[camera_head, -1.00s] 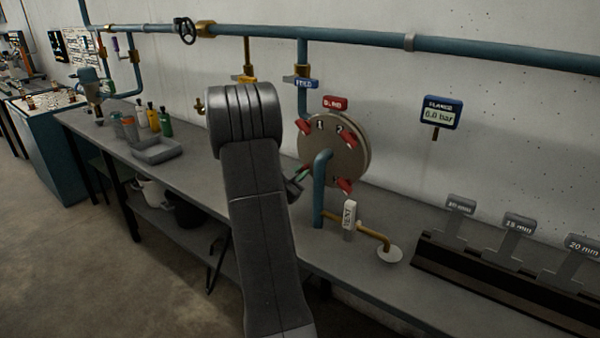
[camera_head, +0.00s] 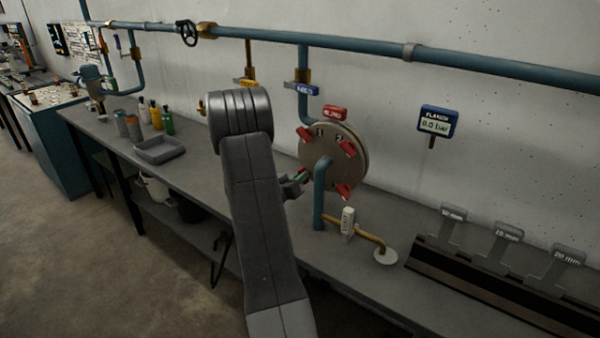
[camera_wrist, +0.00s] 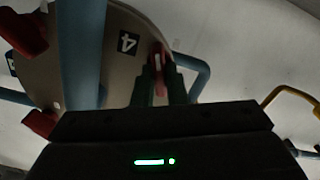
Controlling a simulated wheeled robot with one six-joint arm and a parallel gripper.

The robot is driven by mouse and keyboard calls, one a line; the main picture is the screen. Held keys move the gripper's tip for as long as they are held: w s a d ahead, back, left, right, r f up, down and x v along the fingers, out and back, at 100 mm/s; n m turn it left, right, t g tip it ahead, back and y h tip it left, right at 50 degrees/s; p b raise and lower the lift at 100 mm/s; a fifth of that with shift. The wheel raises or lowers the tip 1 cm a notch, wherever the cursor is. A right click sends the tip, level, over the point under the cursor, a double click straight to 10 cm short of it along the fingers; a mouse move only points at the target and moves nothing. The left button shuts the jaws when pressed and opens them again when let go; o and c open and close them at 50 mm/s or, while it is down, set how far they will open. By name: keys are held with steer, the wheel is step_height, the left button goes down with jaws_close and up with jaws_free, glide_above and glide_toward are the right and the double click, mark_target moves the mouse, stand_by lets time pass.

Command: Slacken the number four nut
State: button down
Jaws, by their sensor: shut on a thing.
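The round flange (camera_head: 325,160) on the wall line bears red wing nuts around its rim, and it also shows in the wrist view (camera_wrist: 120,72). In the wrist view a label "4" (camera_wrist: 128,43) sits beside the red number four nut (camera_wrist: 157,60). My gripper (camera_wrist: 159,78) is shut on this nut, one finger on each side, so the nut is partly hidden. In the head view my gripper (camera_head: 300,179) is at the flange's lower left edge, largely hidden by my arm. Other red nuts show by labels 1 (camera_head: 305,135) and 2 (camera_head: 347,148), and at the lower right (camera_head: 343,191).
A blue pipe (camera_head: 319,195) rises in front of the flange. A small white-handled valve (camera_head: 347,221) stands on the bench right of it. A gauge (camera_head: 437,121) reads 0.0 bar. A wrench rack (camera_head: 490,285) stands at right, a grey tray (camera_head: 159,150) at left.

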steer(key=shift+n+p, duration=1.1)
steer(key=shift+n, duration=1)
steer(key=shift+f, duration=0.1)
steer(key=c, duration=1.5)
jaws_free()
steer(key=shift+o, duration=0.2)
steer(key=b+v, duration=0.2)
steer(key=v, duration=1.1)
steer(key=shift+s+a+b, duration=0.3)
